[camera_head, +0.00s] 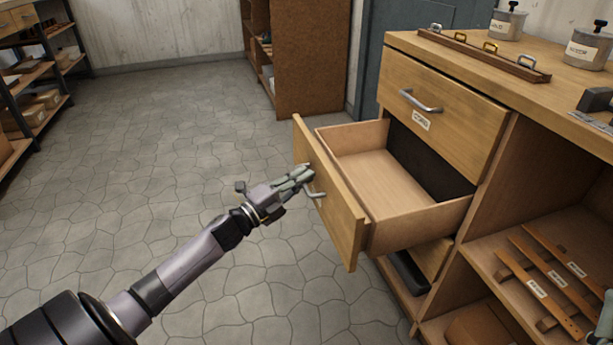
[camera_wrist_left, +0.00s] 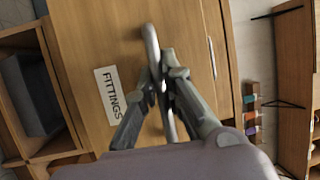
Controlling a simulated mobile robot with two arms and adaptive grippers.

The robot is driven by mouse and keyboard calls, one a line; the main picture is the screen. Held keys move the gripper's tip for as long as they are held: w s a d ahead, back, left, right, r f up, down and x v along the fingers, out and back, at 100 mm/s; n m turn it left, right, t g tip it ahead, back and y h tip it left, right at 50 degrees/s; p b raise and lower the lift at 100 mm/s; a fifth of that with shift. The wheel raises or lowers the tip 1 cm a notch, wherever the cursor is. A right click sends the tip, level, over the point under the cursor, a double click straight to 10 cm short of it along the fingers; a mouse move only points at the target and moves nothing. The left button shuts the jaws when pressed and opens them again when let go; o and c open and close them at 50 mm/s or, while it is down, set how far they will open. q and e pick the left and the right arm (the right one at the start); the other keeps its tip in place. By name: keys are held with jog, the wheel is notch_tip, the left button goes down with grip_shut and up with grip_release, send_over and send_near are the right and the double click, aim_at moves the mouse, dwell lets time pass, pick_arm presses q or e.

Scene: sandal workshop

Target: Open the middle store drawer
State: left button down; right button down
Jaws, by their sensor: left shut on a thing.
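The middle drawer (camera_head: 385,185) of the wooden cabinet stands pulled well out in the head view. Its inside shows a bare wooden floor and a dark back part. My left gripper (camera_head: 308,177) is at the outer side of the drawer front (camera_head: 335,205), shut on its metal handle (camera_head: 318,194). In the left wrist view the fingers (camera_wrist_left: 165,78) close around the bar handle (camera_wrist_left: 151,42), beside a label reading FITTINGS (camera_wrist_left: 110,95). My right gripper is not in view.
The upper drawer (camera_head: 440,110) is shut. Below, a dark bin (camera_head: 408,272) and open shelves with wooden strips (camera_head: 540,285) show. Buckles on a rack (camera_head: 485,55) and labelled jars (camera_head: 508,22) stand on the top. The tiled floor (camera_head: 180,150) left of the drawer is clear.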

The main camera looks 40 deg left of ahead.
pick_arm(q)
jog(key=shift+f, duration=0.1)
jog(key=c, duration=2)
grip_release()
jog(key=shift+o, duration=0.2)
jog(key=v, duration=1.2)
jog(key=shift+d, duration=0.1)
